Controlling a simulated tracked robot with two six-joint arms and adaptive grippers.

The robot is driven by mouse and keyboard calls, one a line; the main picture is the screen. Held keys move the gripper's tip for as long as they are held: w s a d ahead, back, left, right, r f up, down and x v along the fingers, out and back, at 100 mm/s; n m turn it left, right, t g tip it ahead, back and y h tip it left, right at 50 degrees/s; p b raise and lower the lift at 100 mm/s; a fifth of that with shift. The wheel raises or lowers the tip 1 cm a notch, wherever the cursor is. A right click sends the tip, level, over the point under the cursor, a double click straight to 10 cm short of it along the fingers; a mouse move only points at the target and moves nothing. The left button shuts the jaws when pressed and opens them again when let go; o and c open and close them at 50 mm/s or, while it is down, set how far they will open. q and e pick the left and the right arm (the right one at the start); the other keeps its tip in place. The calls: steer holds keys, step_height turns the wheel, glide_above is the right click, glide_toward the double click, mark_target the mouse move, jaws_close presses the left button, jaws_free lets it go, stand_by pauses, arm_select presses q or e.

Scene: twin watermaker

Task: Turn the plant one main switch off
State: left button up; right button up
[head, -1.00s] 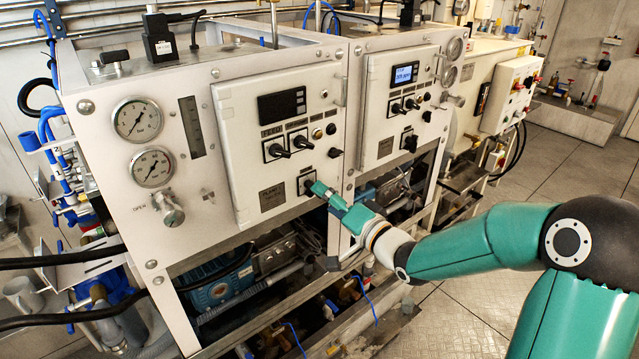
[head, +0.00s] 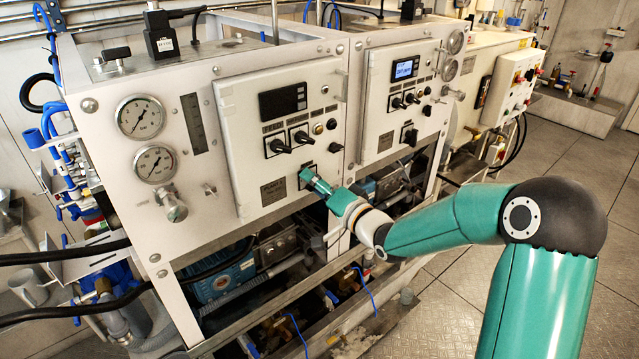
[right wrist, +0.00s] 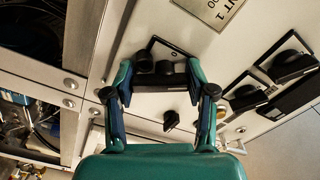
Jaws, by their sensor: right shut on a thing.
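The plant one main switch (right wrist: 146,61) is a black rotary switch on a dark plate, low on the left white panel door (head: 235,150). In the right wrist view it sits between the fingertips of my right gripper (right wrist: 158,78), next to the partly cropped plant 1 label (right wrist: 212,8). My right gripper (head: 304,178) is shut on the switch handle. In the head view its green fingers hide most of the switch, so the handle's exact angle cannot be told. The plant one display (head: 283,101) is dark. My left gripper is not in view.
Two rotary selectors (head: 289,140) sit above the switch, with a small black knob (head: 335,149) to its right. The plant two panel at right has a lit display (head: 405,69). Pressure gauges (head: 141,117) are at left. Open frame with pipes and a blue pump (head: 222,278) lies below.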

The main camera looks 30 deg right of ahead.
steer(key=shift+d, duration=0.4)
steer(key=shift+c, duration=0.5)
steer(key=shift+a, duration=0.3)
steer(key=shift+f+b, duration=0.2)
steer(key=shift+b, duration=0.5)
steer(key=n+b, duration=0.8)
steer(key=b, duration=0.2)
steer(key=shift+f, duration=0.1)
steer(key=shift+r+n+b, duration=0.2)
steer(key=shift+n+b, duration=1.15)
steer(key=shift+n, duration=0.45)
